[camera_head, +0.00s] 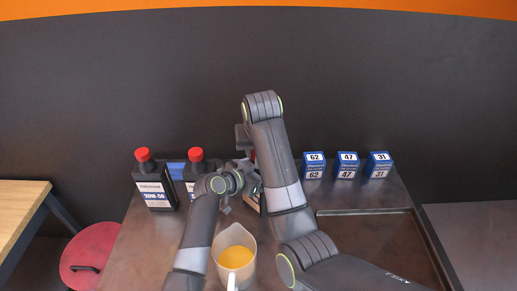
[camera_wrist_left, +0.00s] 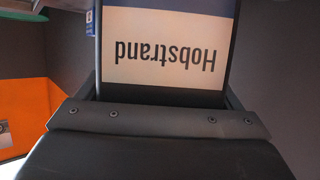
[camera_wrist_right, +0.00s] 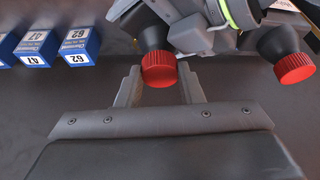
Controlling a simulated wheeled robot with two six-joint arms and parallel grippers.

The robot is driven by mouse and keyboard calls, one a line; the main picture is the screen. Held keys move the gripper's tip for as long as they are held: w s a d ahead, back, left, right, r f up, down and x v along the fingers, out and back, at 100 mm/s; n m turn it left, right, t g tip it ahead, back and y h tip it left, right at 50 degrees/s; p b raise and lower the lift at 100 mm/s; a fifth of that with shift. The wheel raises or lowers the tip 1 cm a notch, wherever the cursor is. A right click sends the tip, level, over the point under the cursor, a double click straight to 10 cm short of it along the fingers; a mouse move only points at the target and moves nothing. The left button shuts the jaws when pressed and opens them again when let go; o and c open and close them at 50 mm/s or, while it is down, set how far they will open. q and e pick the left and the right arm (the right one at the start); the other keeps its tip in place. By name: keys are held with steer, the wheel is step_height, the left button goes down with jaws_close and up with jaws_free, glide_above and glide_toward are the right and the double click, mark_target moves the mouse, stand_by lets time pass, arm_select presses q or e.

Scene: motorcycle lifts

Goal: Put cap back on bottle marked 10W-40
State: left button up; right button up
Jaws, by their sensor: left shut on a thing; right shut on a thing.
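A dark bottle (camera_wrist_right: 152,30) with a red cap (camera_wrist_right: 158,70) at its mouth shows in the right wrist view; I cannot tell whether the cap is fully seated. My right gripper (camera_wrist_right: 159,80) is shut on that cap. My left gripper (camera_head: 246,190) is shut on the bottle's body. In the left wrist view its label (camera_wrist_left: 165,45) reads "Hobstrand" upside down. In the head view my arms mostly hide this bottle, and its grade marking cannot be read.
A red-capped 20W-50 bottle (camera_head: 154,190) and another red-capped bottle (camera_head: 196,167) stand left. A jug of yellow liquid (camera_head: 235,236) stands in front. Blue boxes marked 62 (camera_head: 314,165), 47 (camera_head: 347,165) and 31 (camera_head: 379,165) stand right, behind a dark tray (camera_head: 365,212).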

steer(key=o, duration=1)
steer(key=shift+c, duration=0.2)
steer(key=shift+r, duration=2.25)
steer(key=o, duration=0.5)
arm_select(q)
steer(key=o, duration=1.7)
arm_select(e)
steer(key=shift+o, duration=0.2)
arm_select(q)
steer(key=shift+a, duration=0.1)
